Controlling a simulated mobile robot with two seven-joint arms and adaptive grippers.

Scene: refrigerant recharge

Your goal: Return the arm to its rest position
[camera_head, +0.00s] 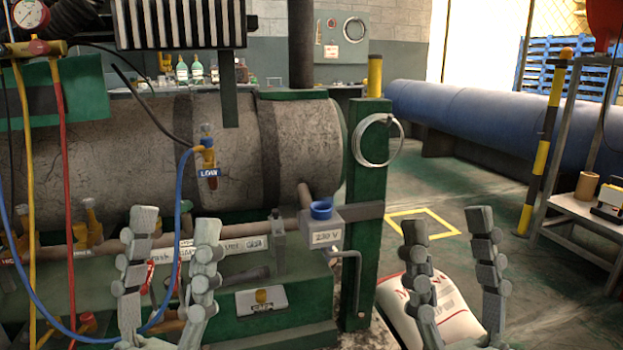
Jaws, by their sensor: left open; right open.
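My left gripper (174,228) is open and empty at the lower left, with its two grey fingers pointing up in front of the green machine base and the labelled pipe. My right gripper (450,228) is open and empty at the lower right, in front of the floor and a white sack (462,312). A blue hose (181,217) runs up to the fitting with the "LOW" label (208,172) on the machine. The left gripper's fingers stand close to this hose in the picture; I cannot tell whether they touch it.
A large grey tank (100,150) fills the left. A "230 V" box (326,233) with a blue socket and a green post (369,215) stand between the grippers. A gauge (29,14) with yellow and red hoses hangs at upper left. A metal cart (585,205) stands right.

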